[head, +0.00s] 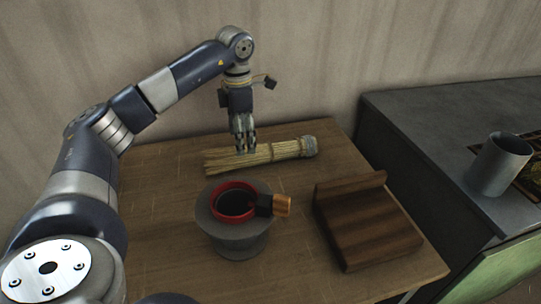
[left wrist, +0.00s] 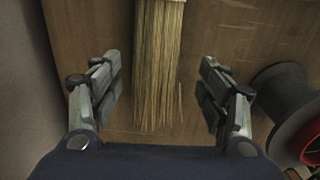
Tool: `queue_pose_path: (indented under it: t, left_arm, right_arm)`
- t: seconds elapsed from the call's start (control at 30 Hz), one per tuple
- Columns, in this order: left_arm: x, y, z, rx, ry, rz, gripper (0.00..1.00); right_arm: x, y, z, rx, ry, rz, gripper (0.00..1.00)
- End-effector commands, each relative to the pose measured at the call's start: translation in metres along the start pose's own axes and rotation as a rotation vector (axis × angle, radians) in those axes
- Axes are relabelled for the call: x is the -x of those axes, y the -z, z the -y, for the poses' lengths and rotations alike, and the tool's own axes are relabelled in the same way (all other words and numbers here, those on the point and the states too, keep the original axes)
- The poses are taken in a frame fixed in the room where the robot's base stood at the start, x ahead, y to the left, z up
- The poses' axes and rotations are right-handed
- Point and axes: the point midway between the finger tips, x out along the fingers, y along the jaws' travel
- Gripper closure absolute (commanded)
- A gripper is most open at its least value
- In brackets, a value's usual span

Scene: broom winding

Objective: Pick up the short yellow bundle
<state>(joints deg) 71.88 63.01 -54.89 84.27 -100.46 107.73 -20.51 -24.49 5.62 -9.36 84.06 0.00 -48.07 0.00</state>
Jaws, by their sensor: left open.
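The short yellow bundle (head: 270,152) of straw lies on the wooden table, with a grey bound end to the right and loose straw ends to the left. My left gripper (head: 244,150) points down over its middle in the head view and hides a little of it. In the left wrist view the straw of the bundle (left wrist: 158,65) runs between the two spread fingers of the left gripper (left wrist: 160,95), with room on both sides. The left gripper is open and holds nothing. My right gripper is not in view.
A grey pot or spool (head: 233,240) with a red ring and a brown-tipped handle stands in front of the bundle. A wooden stand (head: 365,225) is at the right of the table (head: 155,215). A dark counter (head: 420,125) bears a grey cup (head: 499,165).

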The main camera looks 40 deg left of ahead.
Motion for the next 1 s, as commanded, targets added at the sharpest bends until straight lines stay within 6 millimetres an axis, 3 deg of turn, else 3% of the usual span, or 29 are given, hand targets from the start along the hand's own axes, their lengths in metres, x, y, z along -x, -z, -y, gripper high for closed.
queue_pose_path:
  t: [0.5,0.8,0.87,1.0]
  left_arm:
    - [-0.06,-0.002,-0.006,0.0,0.001,-0.001,0.31]
    - [-0.064,-0.002,-0.007,0.0,0.0,0.001,0.31]
    - [-0.064,-0.002,-0.007,0.0,0.0,0.001,0.42]
    - [-0.064,-0.002,-0.007,0.0,0.0,0.001,0.74]
  right_arm:
    - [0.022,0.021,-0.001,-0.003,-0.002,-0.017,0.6]
    - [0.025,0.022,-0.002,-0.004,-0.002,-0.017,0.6]
    - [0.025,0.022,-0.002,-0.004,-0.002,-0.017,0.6]
    - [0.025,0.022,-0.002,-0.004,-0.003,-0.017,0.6]
